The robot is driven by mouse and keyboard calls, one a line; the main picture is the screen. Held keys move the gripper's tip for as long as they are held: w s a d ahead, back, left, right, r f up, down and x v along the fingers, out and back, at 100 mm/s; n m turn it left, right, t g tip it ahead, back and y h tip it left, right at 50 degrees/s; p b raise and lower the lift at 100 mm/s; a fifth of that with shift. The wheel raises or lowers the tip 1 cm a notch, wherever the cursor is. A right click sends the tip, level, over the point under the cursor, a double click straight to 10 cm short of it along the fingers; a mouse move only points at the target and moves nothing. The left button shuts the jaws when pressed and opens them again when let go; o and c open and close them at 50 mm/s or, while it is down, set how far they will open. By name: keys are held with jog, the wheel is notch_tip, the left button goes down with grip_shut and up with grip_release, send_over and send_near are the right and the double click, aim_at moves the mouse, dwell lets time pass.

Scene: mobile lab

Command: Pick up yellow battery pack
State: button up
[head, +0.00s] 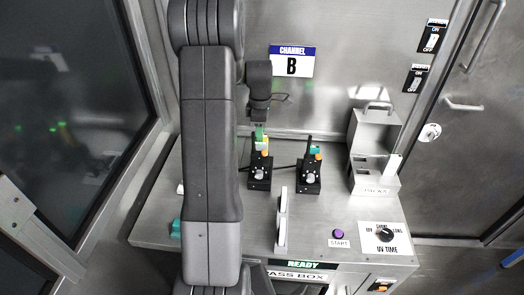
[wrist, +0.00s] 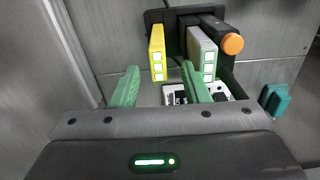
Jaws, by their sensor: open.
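The yellow battery pack (wrist: 156,45) stands upright in a dark holder in the wrist view, with pale green-edged squares on its near face. My gripper (wrist: 159,82) is open and empty, with one green finger to the left of the pack and one to the right. The pack shows between the fingertips and a little beyond them, with gaps on both sides. I cannot tell how far it is in depth. In the head view my gripper (head: 260,133) is above the left black device (head: 260,175); the yellow pack is too small there to tell apart.
A grey battery pack (wrist: 203,52) stands close to the right of the yellow one, beside an orange knob (wrist: 232,44). A teal part (wrist: 275,101) is farther right. In the head view a second black device (head: 309,176) and a metal stand (head: 374,150) are to the right.

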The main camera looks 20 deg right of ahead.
jog(key=f, duration=0.1)
jog(key=f+p, duration=0.1)
jog(key=f, duration=0.3)
jog(key=shift+d+f+p, duration=0.15)
jog(key=shift+d+p, duration=0.1)
jog(key=shift+p, duration=0.1)
grip_shut()
